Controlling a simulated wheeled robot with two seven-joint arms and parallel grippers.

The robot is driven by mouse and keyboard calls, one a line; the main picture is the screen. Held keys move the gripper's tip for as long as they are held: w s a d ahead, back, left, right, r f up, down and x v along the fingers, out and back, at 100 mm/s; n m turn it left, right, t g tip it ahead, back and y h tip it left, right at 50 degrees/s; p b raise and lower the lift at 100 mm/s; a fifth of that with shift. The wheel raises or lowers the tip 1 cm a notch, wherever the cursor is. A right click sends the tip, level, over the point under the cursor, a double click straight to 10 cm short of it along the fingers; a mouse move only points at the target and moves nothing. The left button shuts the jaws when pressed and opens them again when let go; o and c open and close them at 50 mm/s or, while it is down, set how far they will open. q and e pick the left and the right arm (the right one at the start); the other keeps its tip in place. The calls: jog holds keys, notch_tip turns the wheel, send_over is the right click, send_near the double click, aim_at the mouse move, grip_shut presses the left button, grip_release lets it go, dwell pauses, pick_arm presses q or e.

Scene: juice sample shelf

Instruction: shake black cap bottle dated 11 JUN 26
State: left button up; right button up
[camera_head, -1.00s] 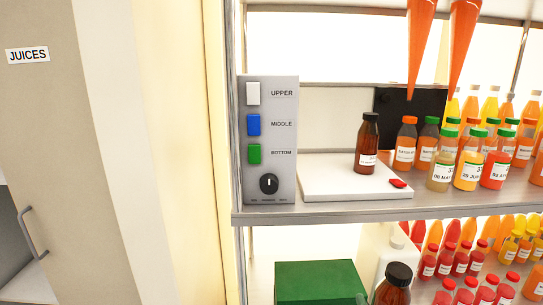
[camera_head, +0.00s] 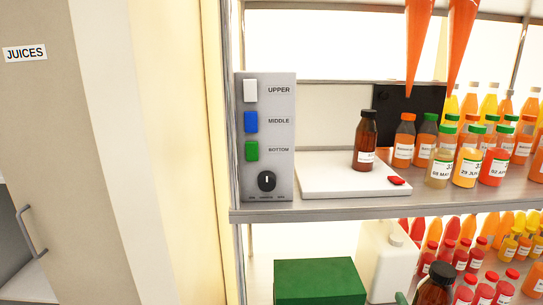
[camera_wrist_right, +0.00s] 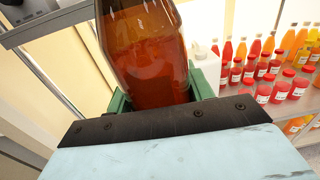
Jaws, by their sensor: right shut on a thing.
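A brown bottle with a black cap (camera_head: 436,282) shows at the bottom edge of the head view, cut off by the frame. My right gripper (camera_head: 420,298) is shut on it; a bit of green finger shows at its left. In the right wrist view the green fingers (camera_wrist_right: 160,95) clasp the amber bottle (camera_wrist_right: 145,50) on both sides. No date on the held bottle is visible. A second brown, dark-capped bottle (camera_head: 366,140) stands upright on the white plate (camera_head: 325,180); its label is too small to read surely. My left gripper is out of view.
A control box (camera_head: 266,140) with white, blue and green buttons and a knob stands left of the plate. A small red item (camera_head: 397,181) lies on the plate. Several juice bottles crowd the shelves at right. A green box (camera_head: 320,282) and white jug (camera_head: 392,262) are lower down.

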jog(key=a, duration=0.8)
jog(key=d, duration=0.6)
jog(key=shift+d+r, duration=0.1)
jog(key=shift+d, duration=0.3)
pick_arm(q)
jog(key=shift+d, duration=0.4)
pick_arm(e)
jog(key=a, duration=0.6)
jog(key=shift+a, duration=0.25)
jog(key=shift+s, duration=0.1)
